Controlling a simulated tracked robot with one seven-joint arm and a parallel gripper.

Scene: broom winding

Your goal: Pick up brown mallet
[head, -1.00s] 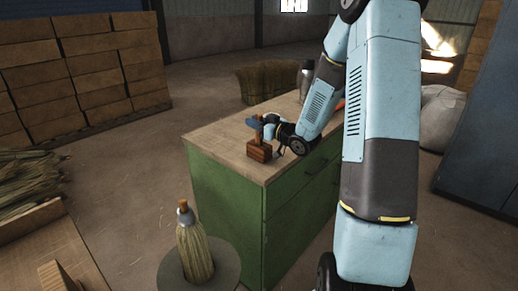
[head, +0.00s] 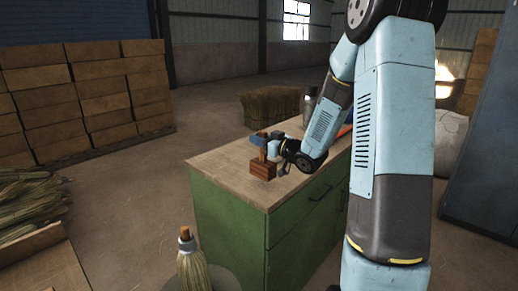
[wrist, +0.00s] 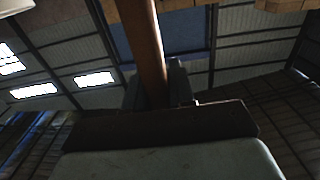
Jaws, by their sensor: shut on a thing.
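The brown mallet (head: 263,169) is upright, with its block-shaped head down and its handle pointing up. It is over the near end of the green cabinet's wooden top (head: 225,165). I cannot tell for sure whether its head is clear of the surface. My gripper (head: 264,144) reaches in from the right and is shut on the handle, above the head. In the wrist view, the handle (wrist: 148,45) runs down from the top edge to between my dark fingers (wrist: 155,88). The grip itself is partly hidden there.
A broom head (head: 190,265) stands in front of the cabinet. A metal bottle (head: 309,105) is at the top's far end, with an orange thing (head: 344,131) near it. Straw bundles (head: 270,106) stand behind. Stacked wooden boxes (head: 90,95) are at the left.

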